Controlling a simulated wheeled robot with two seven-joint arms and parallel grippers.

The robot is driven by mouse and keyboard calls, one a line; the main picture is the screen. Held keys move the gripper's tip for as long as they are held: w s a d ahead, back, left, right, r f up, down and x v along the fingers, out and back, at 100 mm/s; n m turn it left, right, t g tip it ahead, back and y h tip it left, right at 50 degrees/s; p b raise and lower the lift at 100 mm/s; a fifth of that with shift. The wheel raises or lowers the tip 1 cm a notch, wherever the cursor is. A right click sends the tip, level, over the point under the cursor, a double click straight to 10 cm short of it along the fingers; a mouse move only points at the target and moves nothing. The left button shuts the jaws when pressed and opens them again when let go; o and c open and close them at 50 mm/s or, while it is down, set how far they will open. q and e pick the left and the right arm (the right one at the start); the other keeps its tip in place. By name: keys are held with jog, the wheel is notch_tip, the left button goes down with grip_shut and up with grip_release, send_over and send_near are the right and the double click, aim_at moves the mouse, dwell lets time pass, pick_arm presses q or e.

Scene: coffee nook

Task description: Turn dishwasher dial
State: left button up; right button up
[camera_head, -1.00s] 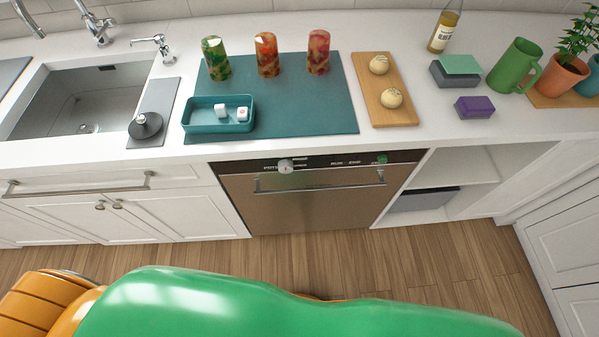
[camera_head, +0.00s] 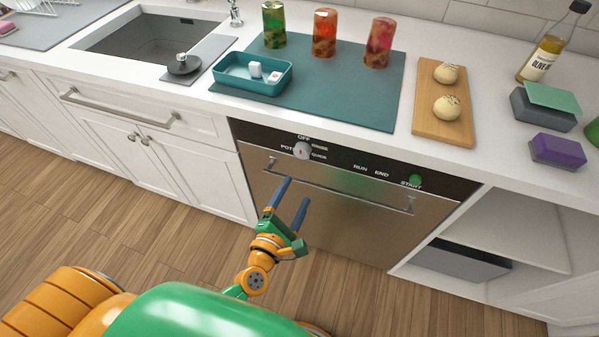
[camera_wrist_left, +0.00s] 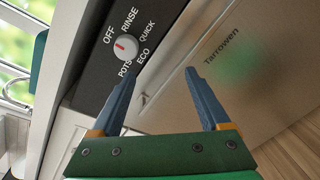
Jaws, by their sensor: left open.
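The dishwasher dial (camera_head: 303,151) is a round white knob with a red mark, on the black control strip (camera_head: 340,160). It also shows in the left wrist view (camera_wrist_left: 125,47), ringed by the words OFF, RINSE, QUICK, ECO and POTS. The red mark is on the OFF side; its exact setting is hard to tell. My left gripper (camera_head: 294,192) is open and empty, in front of the dishwasher door (camera_head: 345,215), below the dial and apart from it. In the left wrist view the dial is beyond the left fingertip. My right gripper is not in view.
A bar handle (camera_head: 340,187) crosses the door just below the strip, near my fingers. A green start button (camera_head: 415,181) is at the strip's right. The counter above holds a teal tray (camera_head: 240,87) and a wooden board (camera_head: 425,115). Wood floor lies below.

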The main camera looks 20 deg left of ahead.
aim_at(300, 156)
pick_arm(q)
jog(key=w+r+n, duration=0.1)
jog(key=w+n, duration=0.1)
jog(key=w+a+r+n+t+y, duration=0.1)
jog(key=w+n, duration=0.2)
jog(key=w+r+n, duration=0.2)
jog(key=n, duration=0.1)
jog(key=shift+w+a+y, duration=0.15)
jog(key=shift+w+y, duration=0.25)
grip_shut()
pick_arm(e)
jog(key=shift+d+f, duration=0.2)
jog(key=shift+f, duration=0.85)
